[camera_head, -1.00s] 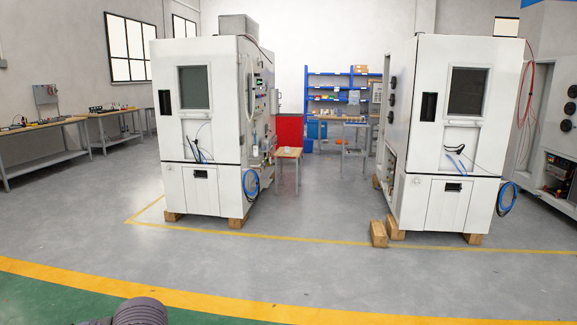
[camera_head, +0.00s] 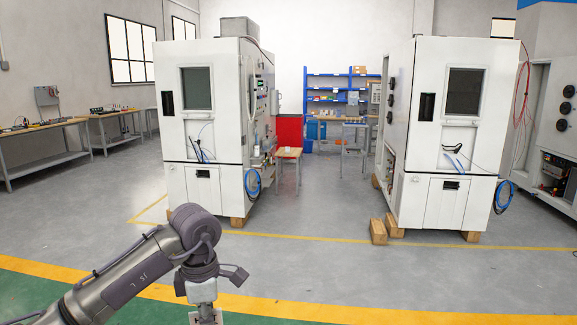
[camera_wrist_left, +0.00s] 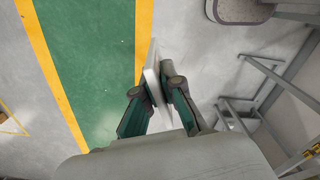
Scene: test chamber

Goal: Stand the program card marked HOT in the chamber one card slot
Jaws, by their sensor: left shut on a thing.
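My left gripper (camera_wrist_left: 157,88) is shut on a thin, pale, flat card (camera_wrist_left: 152,62), seen nearly edge-on in the left wrist view. Its face and any marking cannot be read. In the head view my left arm reaches in from the lower left, with the left gripper (camera_head: 207,317) pointing down at the bottom edge and partly cut off. Two white test chambers stand ahead, a left chamber (camera_head: 213,136) and a right chamber (camera_head: 441,140). I cannot read which is chamber one, and no card slot can be made out at this distance. My right gripper is out of view.
Open grey floor and a yellow line (camera_head: 310,238) lie between me and the chambers. A wooden block (camera_head: 378,232) sits before the right chamber. A small table (camera_head: 289,153) stands between the chambers, benches (camera_head: 45,126) at the left. Grey metal framing (camera_wrist_left: 262,100) shows in the wrist view.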

